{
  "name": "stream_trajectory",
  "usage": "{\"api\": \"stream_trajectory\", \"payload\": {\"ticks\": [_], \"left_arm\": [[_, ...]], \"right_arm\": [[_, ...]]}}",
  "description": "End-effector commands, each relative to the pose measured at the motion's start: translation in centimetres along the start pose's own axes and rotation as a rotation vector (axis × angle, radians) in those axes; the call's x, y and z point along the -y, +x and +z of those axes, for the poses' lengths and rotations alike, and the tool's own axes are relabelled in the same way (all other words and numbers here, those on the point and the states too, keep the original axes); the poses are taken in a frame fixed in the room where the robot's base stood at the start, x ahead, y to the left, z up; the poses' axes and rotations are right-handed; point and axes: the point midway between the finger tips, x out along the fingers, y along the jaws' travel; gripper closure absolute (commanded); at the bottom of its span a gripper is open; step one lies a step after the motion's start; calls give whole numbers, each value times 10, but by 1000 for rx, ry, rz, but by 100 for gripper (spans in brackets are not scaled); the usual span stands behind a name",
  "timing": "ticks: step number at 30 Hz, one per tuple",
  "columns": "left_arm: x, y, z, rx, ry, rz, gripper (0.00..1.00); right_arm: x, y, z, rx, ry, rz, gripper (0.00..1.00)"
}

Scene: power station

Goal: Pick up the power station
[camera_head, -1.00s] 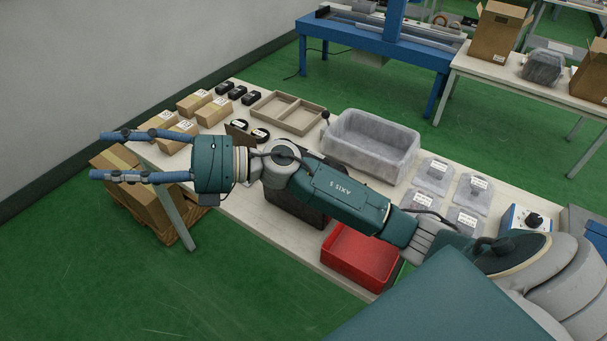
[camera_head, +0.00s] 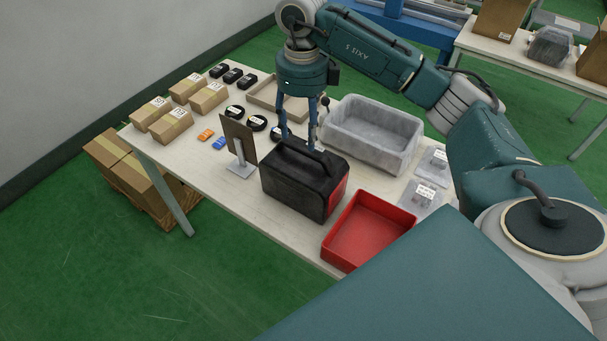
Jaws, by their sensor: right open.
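The power station (camera_head: 300,184) is a black box with a top carry handle and a red end panel. It stands upright on the white table (camera_head: 220,197), near its front edge. My right gripper (camera_head: 298,142) points down above it, with its two blue fingers apart and their tips close to the handle. The fingers look empty. I cannot tell whether the tips touch the handle. My left gripper is not in view.
A red tray (camera_head: 368,232) stands right of the power station, and a grey bin (camera_head: 371,135) is behind it. A brown panel on a stand (camera_head: 238,140) is close on the left. Several small cartons (camera_head: 171,125) fill the left end.

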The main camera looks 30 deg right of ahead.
Motion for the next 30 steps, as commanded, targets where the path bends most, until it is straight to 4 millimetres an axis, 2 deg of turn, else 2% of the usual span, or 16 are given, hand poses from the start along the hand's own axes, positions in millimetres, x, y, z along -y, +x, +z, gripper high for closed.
{"api": "stream_trajectory", "payload": {"ticks": [8, 11, 15, 24, 26, 30], "left_arm": [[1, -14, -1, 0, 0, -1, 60], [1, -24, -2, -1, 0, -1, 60], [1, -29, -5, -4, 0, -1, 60], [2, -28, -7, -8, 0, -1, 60], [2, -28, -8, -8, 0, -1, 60], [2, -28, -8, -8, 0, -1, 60]], "right_arm": [[-4, 22, -3, -3, -2, 2, 47], [-8, 37, -4, -2, -2, 4, 47], [-8, 57, -4, 0, 0, 3, 47], [-8, 65, -3, 3, -1, 2, 47], [-8, 64, -3, 3, -1, 2, 57], [-8, 64, -3, 3, -1, 2, 85]]}}
